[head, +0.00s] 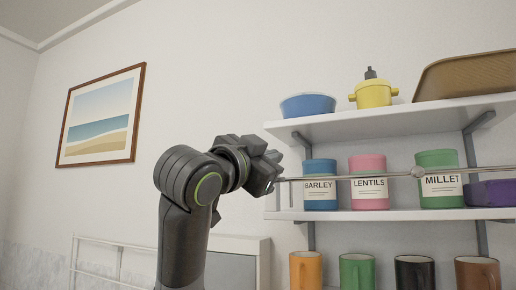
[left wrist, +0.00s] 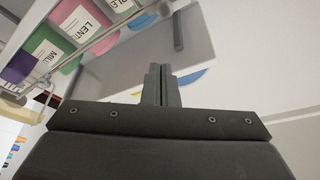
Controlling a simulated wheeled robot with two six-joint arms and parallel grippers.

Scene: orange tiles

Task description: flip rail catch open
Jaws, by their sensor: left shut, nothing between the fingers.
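In the left wrist view the rail (left wrist: 100,45) slants across the upper left and ends in a small rounded piece (left wrist: 165,8). My left gripper's fingers (left wrist: 161,85) are together and empty, apart from that piece in the picture. Contact is not clear in the head view. My right gripper is out of view.
Behind the rail stand blue barley (head: 320,170), pink lentils (head: 368,163) and green millet (head: 436,160) tins and a purple dish (head: 492,194). The upper shelf (head: 390,122) holds a blue bowl (head: 308,106), yellow pot (head: 373,95) and brown dish (head: 465,76). Several mugs stand below.

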